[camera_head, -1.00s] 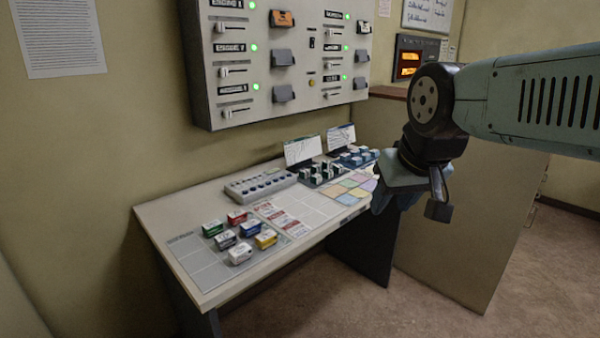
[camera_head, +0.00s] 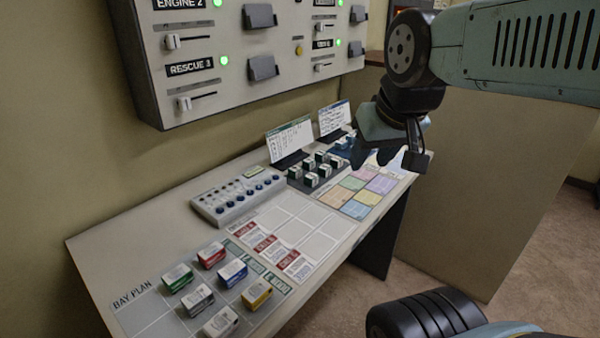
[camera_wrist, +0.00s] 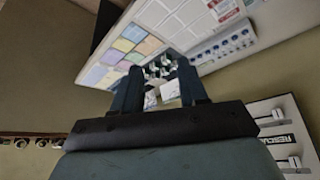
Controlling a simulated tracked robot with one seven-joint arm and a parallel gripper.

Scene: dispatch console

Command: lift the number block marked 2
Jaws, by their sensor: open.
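Small dark green-and-white blocks (camera_head: 315,167) stand on a dark rack toward the far end of the desk. Blue blocks (camera_head: 345,141) stand on another rack just behind them. Their markings are too small to read, so I cannot tell which is marked 2. My gripper (camera_head: 388,160) hangs over the far right part of the desk, to the right of the racks in the head view. In the wrist view its two fingers (camera_wrist: 160,82) are apart, with blocks and white cards seen beyond and between them. Nothing is held.
A grey button box (camera_head: 237,197), a white grid sheet (camera_head: 300,228) and a coloured chart (camera_head: 362,188) lie on the desk. Several coloured vehicle blocks (camera_head: 215,283) stand on the bay plan at the near end. Upright cards (camera_head: 290,140) stand behind the racks. A wall panel (camera_head: 235,60) hangs above.

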